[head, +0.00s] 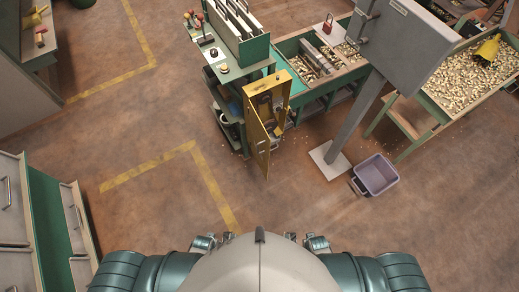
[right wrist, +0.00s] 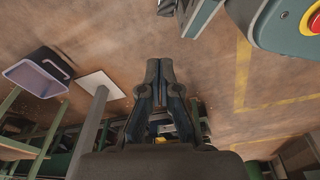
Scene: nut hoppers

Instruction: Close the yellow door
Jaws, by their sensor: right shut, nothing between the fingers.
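A small yellow cabinet (head: 278,92) stands at the end of the green workbench in the head view. Its yellow door (head: 258,144) is swung open and sticks out toward me, so objects inside show. My left gripper (head: 207,242) and right gripper (head: 316,242) are low in the head view, close to my body and well apart from the door. The right gripper is shut and empty in the right wrist view (right wrist: 160,68). A bit of yellow shows behind its fingers there, partly hidden. The left gripper's fingers are too small to judge.
A grey post with a white base plate (head: 330,160) and a purple bin (head: 376,174) stand right of the cabinet. Hoppers of nuts (head: 462,82) are at the upper right. Drawers (head: 76,232) stand at the left. The floor before the cabinet is clear.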

